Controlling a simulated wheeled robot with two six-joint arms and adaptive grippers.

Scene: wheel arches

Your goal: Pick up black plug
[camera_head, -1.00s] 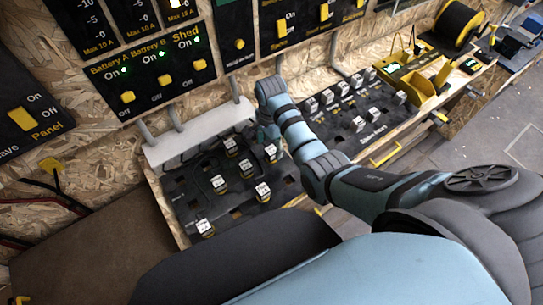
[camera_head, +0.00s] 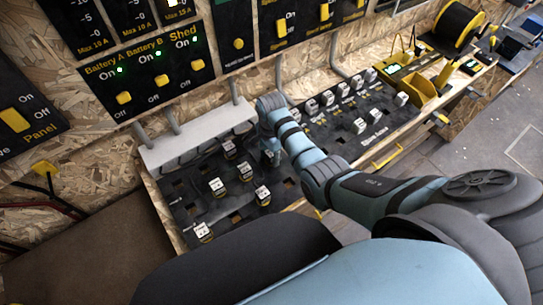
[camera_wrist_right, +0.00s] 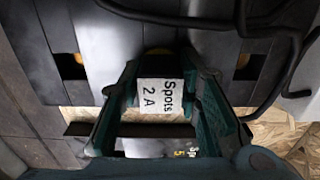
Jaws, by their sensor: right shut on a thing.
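A black plug with a white label reading "Spots 2 A" (camera_wrist_right: 160,97) is between the fingers of my right gripper (camera_wrist_right: 155,112) in the right wrist view. The gripper is shut on it. In the head view my right gripper (camera_head: 271,158) is low over the right part of the black socket panel (camera_head: 180,195), and it hides the held plug. I cannot tell whether that plug is still seated. Other labelled plugs stand on the panel, such as one at the centre (camera_head: 217,188) and one in front (camera_head: 262,195). My left gripper is not in view.
A second panel with several white-labelled plugs (camera_head: 360,126) lies just right of my right gripper. A grey cable trunk (camera_head: 200,137) runs behind the socket panel. Black cables (camera_wrist_right: 200,20) cross the top of the wrist view. Upright switch boards (camera_head: 150,70) stand behind.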

